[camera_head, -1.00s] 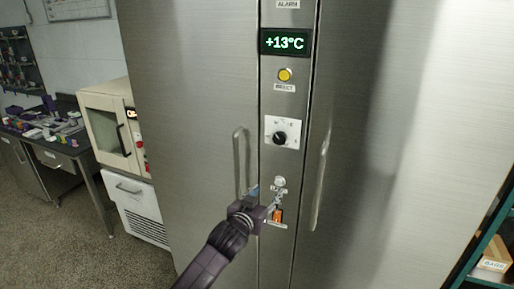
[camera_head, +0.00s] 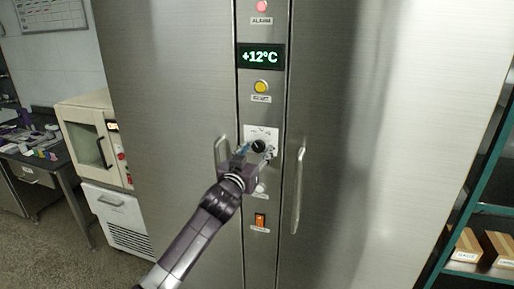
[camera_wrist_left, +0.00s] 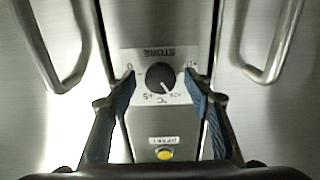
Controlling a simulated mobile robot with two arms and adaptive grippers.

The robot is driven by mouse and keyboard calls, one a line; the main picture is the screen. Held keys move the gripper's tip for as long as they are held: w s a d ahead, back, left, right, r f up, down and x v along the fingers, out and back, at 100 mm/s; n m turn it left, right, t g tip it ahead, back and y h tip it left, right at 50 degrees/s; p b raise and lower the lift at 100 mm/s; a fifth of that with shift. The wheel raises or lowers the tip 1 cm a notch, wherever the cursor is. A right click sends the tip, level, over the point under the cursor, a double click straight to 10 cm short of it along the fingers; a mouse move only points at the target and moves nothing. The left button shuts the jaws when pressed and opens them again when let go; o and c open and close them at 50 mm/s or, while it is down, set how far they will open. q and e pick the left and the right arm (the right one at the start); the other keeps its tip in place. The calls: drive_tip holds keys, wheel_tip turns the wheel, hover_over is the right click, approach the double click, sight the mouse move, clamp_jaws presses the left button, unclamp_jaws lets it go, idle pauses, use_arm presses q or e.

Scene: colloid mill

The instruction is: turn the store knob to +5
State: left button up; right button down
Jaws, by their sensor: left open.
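The store knob (camera_head: 258,146) is a round black knob on a white dial plate (camera_head: 262,131) in the narrow panel between two steel doors. In the left wrist view the knob (camera_wrist_left: 159,76) shows upside down, with its "STORE" label, "0" and "+5" marks readable. My left gripper (camera_head: 254,152) is open in front of the plate. In the wrist view its two fingers (camera_wrist_left: 159,95) stand on either side of the knob, apart from it. The display (camera_head: 260,57) reads +12°C. My right gripper is not in view.
A yellow button (camera_head: 261,86) and a red alarm lamp (camera_head: 262,6) sit higher on the panel. An orange switch (camera_head: 260,220) is below. Door handles (camera_head: 298,190) stand out on both sides. A green shelf with boxes (camera_head: 467,245) is at the right.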

use_arm(q)
drive_tip(key=shift+w+d, duration=0.15)
drive_tip(key=shift+w, duration=0.4)
drive_tip(key=c, duration=1.2)
drive_tip(key=shift+o, duration=0.2)
drive_tip(key=m+p, duration=0.1)
drive_tip(key=m, duration=0.4)
drive_tip(key=shift+m, duration=0.3)
drive_tip(key=m+p, duration=0.1)
drive_tip(key=m, duration=0.5)
drive_tip(key=shift+p, duration=0.35)
